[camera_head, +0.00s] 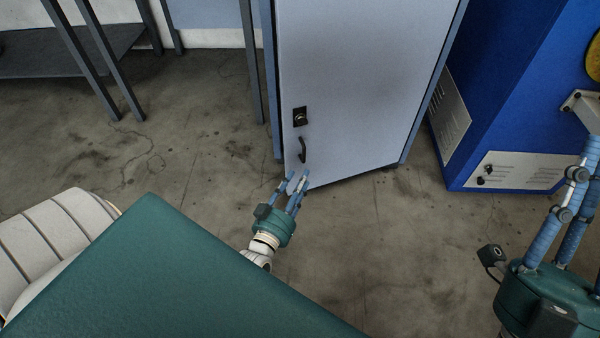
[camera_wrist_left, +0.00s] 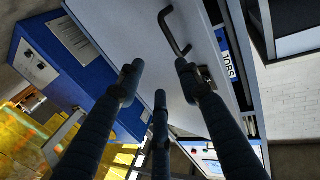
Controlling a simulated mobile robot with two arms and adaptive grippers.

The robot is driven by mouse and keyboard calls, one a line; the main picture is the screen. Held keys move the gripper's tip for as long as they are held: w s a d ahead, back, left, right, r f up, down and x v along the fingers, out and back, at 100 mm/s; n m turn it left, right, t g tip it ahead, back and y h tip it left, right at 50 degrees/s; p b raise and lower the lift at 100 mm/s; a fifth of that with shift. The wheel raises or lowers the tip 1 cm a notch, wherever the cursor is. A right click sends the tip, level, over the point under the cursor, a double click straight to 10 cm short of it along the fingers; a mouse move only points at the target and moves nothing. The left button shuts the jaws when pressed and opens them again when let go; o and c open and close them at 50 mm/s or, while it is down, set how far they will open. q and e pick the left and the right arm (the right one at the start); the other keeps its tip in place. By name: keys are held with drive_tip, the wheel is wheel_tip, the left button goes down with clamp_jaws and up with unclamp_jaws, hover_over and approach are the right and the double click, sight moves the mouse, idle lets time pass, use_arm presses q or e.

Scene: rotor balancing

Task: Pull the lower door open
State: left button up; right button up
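The lower door (camera_head: 360,85) is a pale grey-blue cabinet panel in the upper middle of the head view. I cannot tell whether it is fully shut. Its black bar handle (camera_head: 302,149) sits near the lower left edge, below a dark latch plate (camera_head: 300,116). My left gripper (camera_head: 292,178) is just below the handle. In the left wrist view, the handle (camera_wrist_left: 175,31) lies beyond the fingertips (camera_wrist_left: 158,70), which are spread and empty, apart from it. My right gripper (camera_head: 580,165) is at the right edge, partly cut off, so its opening is unclear.
A blue machine (camera_head: 510,80) with a light lower panel stands right of the cabinet. A dark metal table (camera_head: 75,50) stands at upper left. The concrete floor (camera_head: 190,130) in front of and left of the cabinet is clear.

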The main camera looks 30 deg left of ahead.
use_arm(q)
drive_tip(key=s, duration=0.2)
drive_tip(key=s+d+p, duration=0.1)
drive_tip(key=shift+s+d, duration=0.15)
drive_tip(key=shift+s, duration=0.2)
idle(0.3)
